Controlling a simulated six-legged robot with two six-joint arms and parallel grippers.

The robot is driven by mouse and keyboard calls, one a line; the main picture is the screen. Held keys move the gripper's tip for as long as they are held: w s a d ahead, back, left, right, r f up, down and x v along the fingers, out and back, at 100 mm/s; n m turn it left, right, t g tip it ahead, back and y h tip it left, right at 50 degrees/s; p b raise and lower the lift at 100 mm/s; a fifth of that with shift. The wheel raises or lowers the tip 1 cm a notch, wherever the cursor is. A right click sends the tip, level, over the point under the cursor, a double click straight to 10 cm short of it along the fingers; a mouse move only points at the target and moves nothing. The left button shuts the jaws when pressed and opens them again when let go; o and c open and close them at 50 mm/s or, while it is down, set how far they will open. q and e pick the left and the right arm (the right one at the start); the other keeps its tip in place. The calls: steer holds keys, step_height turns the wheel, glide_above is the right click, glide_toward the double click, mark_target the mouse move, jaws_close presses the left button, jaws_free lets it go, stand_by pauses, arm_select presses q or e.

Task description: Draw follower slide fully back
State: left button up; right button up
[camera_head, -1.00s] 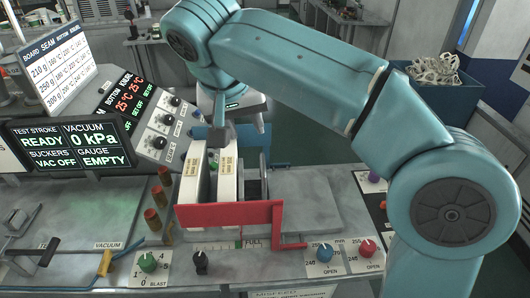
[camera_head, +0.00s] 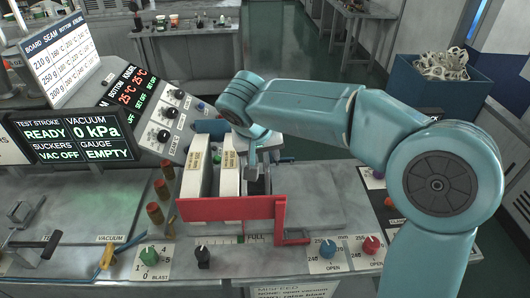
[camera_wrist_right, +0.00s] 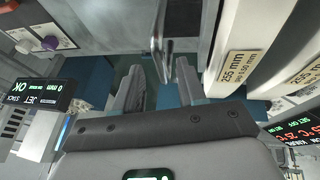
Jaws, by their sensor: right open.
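My right gripper (camera_head: 253,165) is over the right end of the magazine, pointing down. In the wrist view its two fingers (camera_wrist_right: 160,88) stand apart, open. An upright metal piece (camera_wrist_right: 162,40), perhaps the follower slide's handle, shows ahead of the gap between them; I cannot tell whether it touches them. The dark follower slide (camera_head: 258,186) sits right of two white labelled blocks (camera_head: 228,180), behind the red front plate (camera_head: 225,209), partly hidden by the gripper. One block's "255 mm" label (camera_wrist_right: 242,68) shows in the wrist view. My left gripper is not in view.
Brass-coloured posts (camera_head: 161,189) stand left of the magazine. Knobs (camera_head: 328,248) line the front edge. A sloped control panel (camera_head: 165,125) rises behind left. The grey deck (camera_head: 325,195) right of the magazine is clear.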

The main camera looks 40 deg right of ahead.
steer(key=shift+w+d+f, duration=0.25)
steer(key=shift+w+f, duration=0.05)
steer(key=shift+f, duration=0.15)
steer(key=shift+s+a+r, duration=0.1)
steer(key=shift+a, duration=0.15)
steer(key=shift+d, duration=0.1)
jaws_close()
